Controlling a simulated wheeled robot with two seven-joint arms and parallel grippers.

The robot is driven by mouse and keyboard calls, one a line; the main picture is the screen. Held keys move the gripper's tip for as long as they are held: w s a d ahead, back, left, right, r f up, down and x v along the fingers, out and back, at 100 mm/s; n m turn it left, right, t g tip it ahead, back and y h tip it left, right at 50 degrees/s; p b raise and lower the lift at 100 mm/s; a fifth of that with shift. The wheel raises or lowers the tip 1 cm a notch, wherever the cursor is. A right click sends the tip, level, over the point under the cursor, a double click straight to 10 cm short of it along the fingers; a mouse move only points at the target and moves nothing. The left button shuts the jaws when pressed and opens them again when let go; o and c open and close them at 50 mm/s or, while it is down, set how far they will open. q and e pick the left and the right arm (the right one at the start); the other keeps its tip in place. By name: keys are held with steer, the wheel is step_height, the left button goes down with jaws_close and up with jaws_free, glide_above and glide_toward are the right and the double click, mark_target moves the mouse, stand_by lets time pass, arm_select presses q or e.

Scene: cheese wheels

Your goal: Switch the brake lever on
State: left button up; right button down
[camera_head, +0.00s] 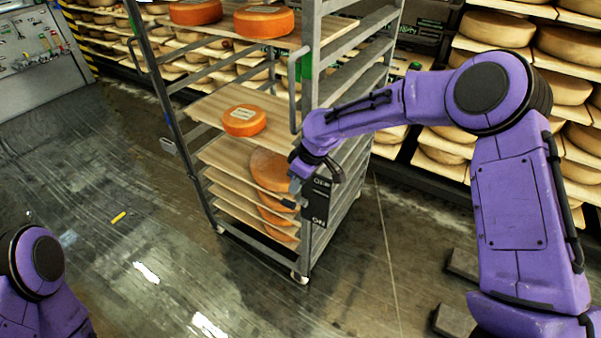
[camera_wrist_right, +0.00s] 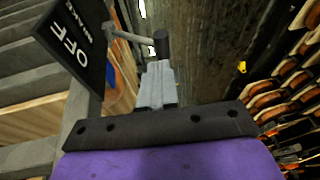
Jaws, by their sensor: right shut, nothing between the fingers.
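The brake lever (camera_wrist_right: 130,36) is a grey rod with a dark cylindrical knob, beside a black plate (camera_wrist_right: 75,45) marked OFF and BRAKE in the right wrist view. In the head view the black plate (camera_head: 317,203) is on the cart's front right post, and the lever (camera_head: 288,204) shows small at its left. My right gripper (camera_wrist_right: 158,68) is shut and empty, its fingertips close to the knob; I cannot tell whether they touch. In the head view the right gripper (camera_head: 295,184) is beside the plate's upper left. My left gripper is not in view.
The metal cart (camera_head: 308,110) holds wooden shelves with orange cheese wheels (camera_head: 244,120). Racks of cheese (camera_head: 495,30) stand behind and at the right. A yellow object (camera_head: 119,217) lies on the floor. Open floor is at the left and front.

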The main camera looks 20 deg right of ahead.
mark_target(287, 205)
steer(key=shift+x, duration=1.6)
steer(key=shift+s+a+f, duration=0.1)
steer(key=shift+s+a+f, duration=0.15)
steer(key=shift+s+a, duration=0.05)
steer(key=shift+a, duration=0.1)
steer(key=shift+h, duration=0.3)
steer(key=shift+s+a+f+n+t+h, duration=0.3)
steer(key=shift+s+a+f+t+h, duration=0.45)
steer(key=shift+a+f+t+h, duration=0.15)
steer(key=shift+s+a+f, duration=0.35)
steer(key=shift+a+f, duration=0.05)
steer(key=shift+f, duration=0.35)
steer(key=shift+s+a+f, duration=0.3)
steer(key=shift+a+f, duration=0.15)
steer(key=shift+f, duration=0.35)
